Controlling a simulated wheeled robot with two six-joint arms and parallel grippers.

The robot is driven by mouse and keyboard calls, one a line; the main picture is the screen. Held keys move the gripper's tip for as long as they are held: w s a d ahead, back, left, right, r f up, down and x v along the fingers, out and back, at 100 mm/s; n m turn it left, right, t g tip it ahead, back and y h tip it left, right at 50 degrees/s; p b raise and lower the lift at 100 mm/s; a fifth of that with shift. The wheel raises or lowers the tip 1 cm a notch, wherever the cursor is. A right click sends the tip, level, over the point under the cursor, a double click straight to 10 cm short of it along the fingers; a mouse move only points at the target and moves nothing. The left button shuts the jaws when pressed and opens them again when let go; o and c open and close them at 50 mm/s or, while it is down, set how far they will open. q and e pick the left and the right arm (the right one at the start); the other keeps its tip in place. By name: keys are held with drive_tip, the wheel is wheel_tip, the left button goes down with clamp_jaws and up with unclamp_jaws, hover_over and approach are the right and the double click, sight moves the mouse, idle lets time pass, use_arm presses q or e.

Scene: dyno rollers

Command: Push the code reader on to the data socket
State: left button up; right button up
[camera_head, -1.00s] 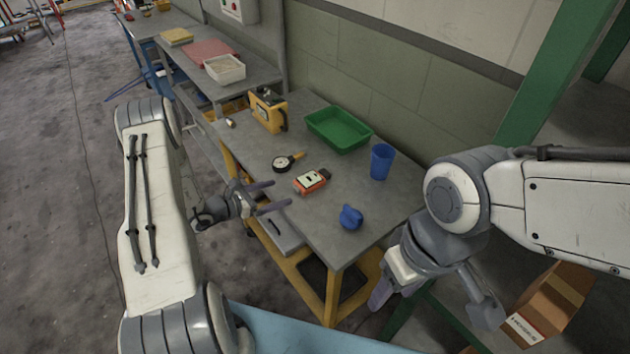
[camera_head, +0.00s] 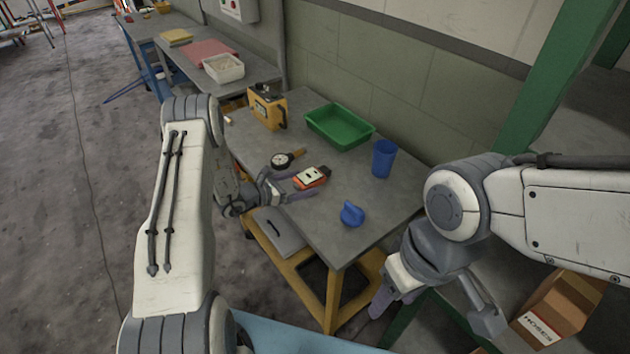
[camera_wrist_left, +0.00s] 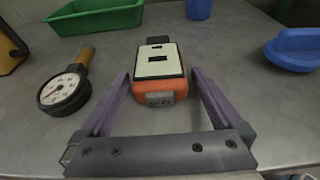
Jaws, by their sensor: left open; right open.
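The code reader (camera_head: 312,177) is a small orange and black box with a pale face, lying on the grey table (camera_head: 335,235). In the left wrist view the code reader (camera_wrist_left: 158,68) sits ahead of my left gripper, its near end at the level of the fingertips and between them. My left gripper (camera_head: 300,183) is open around that end, and I cannot tell whether it touches. My right gripper (camera_head: 430,310) is open and empty, low at the table's front right side. I cannot make out which thing is the data socket.
A dial gauge (camera_head: 282,160) lies left of the code reader. A yellow case (camera_head: 267,110), a green tray (camera_head: 340,127) and a blue cup (camera_head: 383,158) stand behind. A blue knob-like object (camera_head: 352,214) is at the front. A cardboard box (camera_head: 560,312) is lower right.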

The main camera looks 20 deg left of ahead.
use_arm(q)
drive_tip(key=c, duration=1.3)
drive_tip(key=shift+r+p, duration=1.8)
drive_tip(key=shift+r, duration=1.25)
drive_tip(key=shift+m+g+h, duration=0.6)
drive_tip(key=shift+m+g, duration=0.2)
drive_tip(key=shift+g, duration=0.1)
drive_tip(key=s, duration=0.5)
drive_tip(key=s+d, duration=0.1)
drive_tip(key=s, duration=0.2)
drive_tip(key=shift+s+r, duration=0.1)
drive_tip(key=s+d+r+m+g+h, duration=0.1)
drive_tip(key=s+d+r, duration=0.1)
drive_tip(key=s, duration=0.5)
drive_tip(key=shift+s+m+h, duration=0.2)
drive_tip(key=shift+m+h, duration=0.2)
